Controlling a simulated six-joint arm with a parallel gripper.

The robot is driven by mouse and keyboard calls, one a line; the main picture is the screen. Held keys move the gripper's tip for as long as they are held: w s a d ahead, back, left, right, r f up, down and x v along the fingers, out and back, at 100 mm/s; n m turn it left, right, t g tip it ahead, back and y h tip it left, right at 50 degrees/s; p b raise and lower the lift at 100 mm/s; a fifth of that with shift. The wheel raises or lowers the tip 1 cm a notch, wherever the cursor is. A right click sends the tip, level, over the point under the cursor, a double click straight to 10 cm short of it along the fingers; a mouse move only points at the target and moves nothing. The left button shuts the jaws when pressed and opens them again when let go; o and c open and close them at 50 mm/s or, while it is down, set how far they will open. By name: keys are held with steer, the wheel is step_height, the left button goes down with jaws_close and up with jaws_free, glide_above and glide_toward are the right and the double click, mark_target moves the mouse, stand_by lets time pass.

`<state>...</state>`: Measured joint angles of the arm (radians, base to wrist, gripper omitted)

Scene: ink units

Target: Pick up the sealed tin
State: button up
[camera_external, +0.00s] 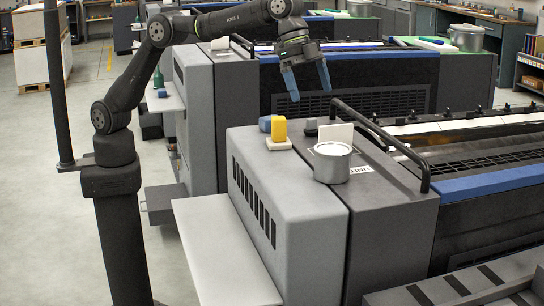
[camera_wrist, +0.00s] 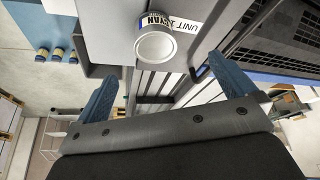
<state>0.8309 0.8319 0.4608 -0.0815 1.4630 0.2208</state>
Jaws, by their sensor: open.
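A silver tin (camera_external: 333,163) stands upright on the dark top of the nearest press unit, beside a white UNIT label. Its top is pale grey inside a rim; I cannot tell if it is sealed. Another silver tin (camera_external: 466,38) stands on a green surface at the back right. My gripper (camera_external: 307,82) is open and empty, high above the units and apart from both tins. In the wrist view, a silver tin (camera_wrist: 155,46) with a CYAN label lies beyond my open fingers (camera_wrist: 160,72), beside a UNIT label. I cannot tell which tin this is.
A yellow block (camera_external: 279,130) on a white pad and a blue item (camera_external: 265,123) sit near the closer tin. A white card (camera_external: 336,132) stands behind it. A black rail (camera_external: 380,140) rises to its right.

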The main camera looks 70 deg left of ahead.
mark_target(328, 145)
steer(key=x, duration=0.4)
steer(key=d+x, duration=0.1)
steer(key=x, duration=0.9)
steer(key=shift+s+d+r, duration=0.25)
steer(key=shift+s+r, duration=0.05)
steer(key=shift+s, duration=0.05)
steer(key=shift+s+x, duration=0.1)
steer(key=shift+x, duration=1.25)
steer(key=shift+s+x, duration=0.15)
steer(key=shift+x, duration=1.25)
steer(key=shift+d, duration=0.1)
steer(key=c, duration=1.1)
steer(key=shift+c, duration=0.7)
steer(key=shift+r, duration=0.15)
